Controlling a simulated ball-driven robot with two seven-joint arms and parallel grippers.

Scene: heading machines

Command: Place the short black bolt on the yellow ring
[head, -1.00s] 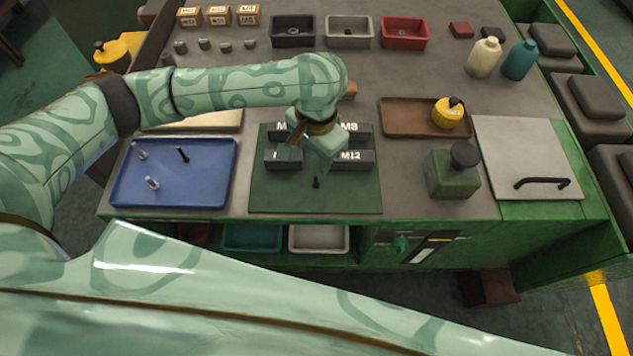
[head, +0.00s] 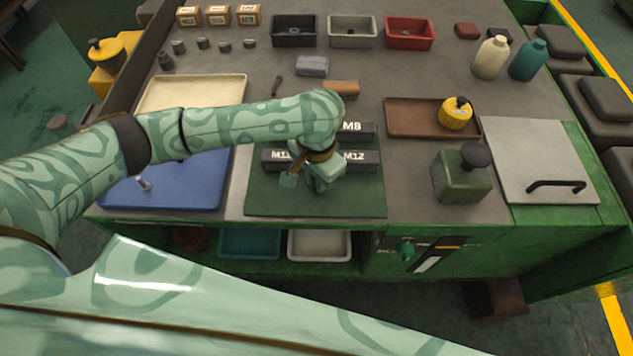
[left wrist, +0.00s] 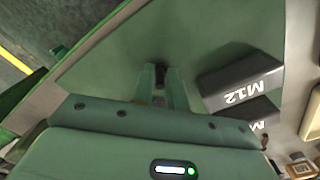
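My left gripper (head: 318,182) is low over the dark green mat (head: 265,203), in front of the dark labelled blocks. In the left wrist view its two fingers (left wrist: 161,84) are close together, with the short black bolt (left wrist: 160,72) between their tips; it looks gripped. I see no yellow ring in either view; the mat under my gripper is hidden. My right gripper is not in view.
The M12 block (head: 357,160) is close beside my left gripper, and the M8 block (head: 355,130) is behind it. The blue tray (head: 205,188) is at left, partly under my arm. The mat's front is clear.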

